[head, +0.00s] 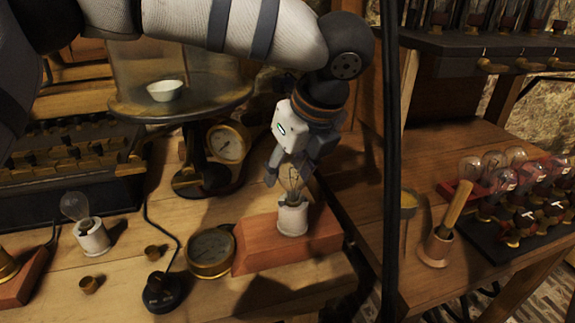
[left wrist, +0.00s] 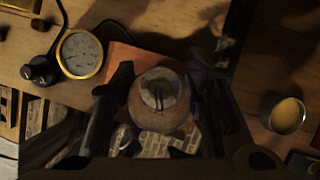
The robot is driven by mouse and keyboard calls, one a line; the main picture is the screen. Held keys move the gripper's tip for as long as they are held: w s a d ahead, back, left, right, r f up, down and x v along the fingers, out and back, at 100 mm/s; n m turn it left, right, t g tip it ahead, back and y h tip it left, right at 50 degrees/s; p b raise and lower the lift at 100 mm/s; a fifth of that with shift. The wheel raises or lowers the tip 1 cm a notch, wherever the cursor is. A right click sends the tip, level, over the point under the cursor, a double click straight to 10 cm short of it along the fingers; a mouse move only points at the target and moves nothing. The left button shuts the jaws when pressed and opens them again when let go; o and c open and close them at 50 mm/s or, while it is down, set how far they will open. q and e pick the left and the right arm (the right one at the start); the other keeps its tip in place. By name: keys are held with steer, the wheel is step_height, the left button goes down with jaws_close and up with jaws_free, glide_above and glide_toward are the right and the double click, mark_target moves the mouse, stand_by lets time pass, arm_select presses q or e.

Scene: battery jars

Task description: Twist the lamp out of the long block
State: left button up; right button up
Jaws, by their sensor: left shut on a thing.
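The long block (head: 258,248) is a reddish-brown wooden bar lying on the bench. A white socket (head: 293,219) stands on it, with the clear glass lamp (head: 293,187) upright in it. My left gripper (head: 289,176) comes down from above, shut on the lamp's glass with a finger on either side. In the left wrist view the lamp (left wrist: 160,92) sits between the two dark fingers, and part of the block (left wrist: 124,58) shows behind it. The lamp's lower end is hidden inside the socket. My right gripper is in neither view.
A brass gauge (head: 211,252) lies just left of the block, beside a black switch (head: 163,291) with a cord. Another lamp in a white socket (head: 92,236) stands further left. A glass-domed stand (head: 190,105) is behind.

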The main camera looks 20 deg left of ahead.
arm_select(q)
steer(key=shift+n, duration=0.4)
steer(key=shift+s+n+g+y, duration=0.15)
steer(key=shift+n+g+y, duration=0.3)
steer(key=shift+n, duration=0.55)
steer(key=n+g, duration=0.1)
steer(key=n, duration=0.2)
steer(key=shift+s+a+f+n+g, duration=0.1)
steer(key=shift+s+n+g, duration=0.05)
steer(key=shift+n+g, duration=0.25)
steer(key=n, duration=0.2)
steer(key=n+g, duration=0.1)
steer(key=n, duration=0.1)
steer(key=n+g, duration=0.1)
steer(key=shift+s+n, duration=0.35)
steer(key=shift+n, duration=0.05)
steer(key=shift+r, duration=1.3)
